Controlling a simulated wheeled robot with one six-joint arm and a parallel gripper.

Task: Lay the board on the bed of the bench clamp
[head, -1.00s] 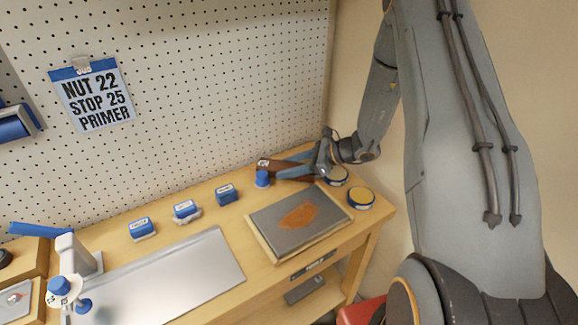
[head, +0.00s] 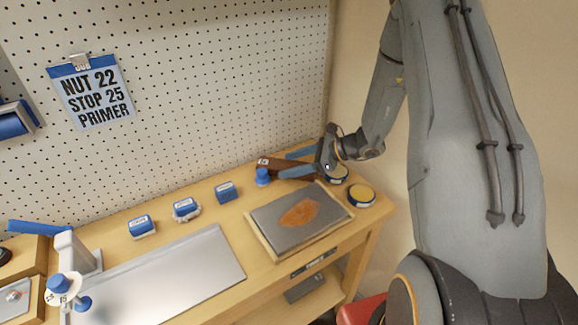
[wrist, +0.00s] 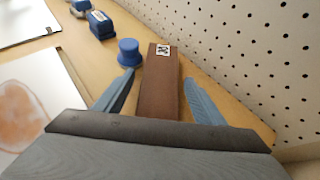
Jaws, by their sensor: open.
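The brown board (wrist: 162,85) lies on the bench top near the pegboard, with a small black-and-white tag at its far end. In the head view the board (head: 287,170) is partly hidden by my gripper. My gripper (head: 294,163) is open, with its blue fingers on either side of the board; in the wrist view the gripper (wrist: 158,85) shows a gap on the right of the board and a narrower one on the left. The bench clamp (head: 72,250) stands at the left, with a blue handle, a dial and a bare metal bed (head: 165,280).
A blue knob-like piece (wrist: 128,52) stands close beside the board and the left finger. Several small blue boxes (head: 185,208) line the bench. A tray with a rust-marked grey sheet (head: 262,218) and round tins (head: 361,195) are near my gripper. The pegboard (head: 220,80) rises behind.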

